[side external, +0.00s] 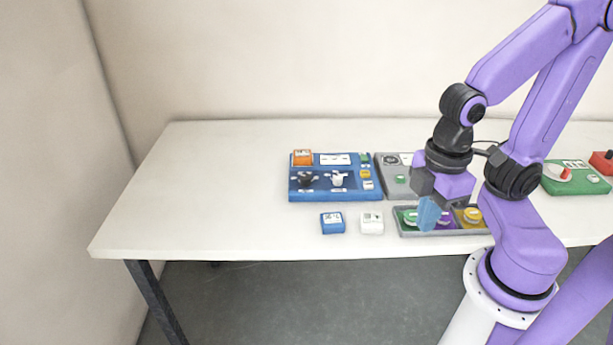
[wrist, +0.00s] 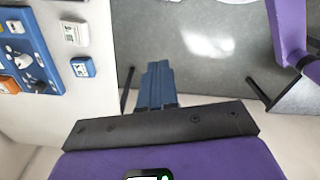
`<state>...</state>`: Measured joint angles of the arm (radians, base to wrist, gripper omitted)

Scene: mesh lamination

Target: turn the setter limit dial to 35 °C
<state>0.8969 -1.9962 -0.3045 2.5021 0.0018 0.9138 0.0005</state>
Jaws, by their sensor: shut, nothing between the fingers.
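A blue panel (side external: 350,191) on the table carries a black knob (side external: 307,180) and a white knob (side external: 338,179). Its white knob (wrist: 22,62) also shows at the left of the wrist view. Labels are too small to read, so I cannot tell which dial is the setter limit dial or where it points. My gripper (side external: 428,214) is shut and empty, with blue fingers, in front of the grey tray and right of the blue panel. In the wrist view my gripper (wrist: 157,68) points over the table's edge, away from the panel.
A blue block (side external: 332,223) and a white block (side external: 371,222) lie before the panel. A grey tray (side external: 402,231) holds round coloured pieces, partly behind my gripper. A grey panel (side external: 385,172), a green box (side external: 577,184) and a red box (side external: 602,163) stand rightward. The table's left is clear.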

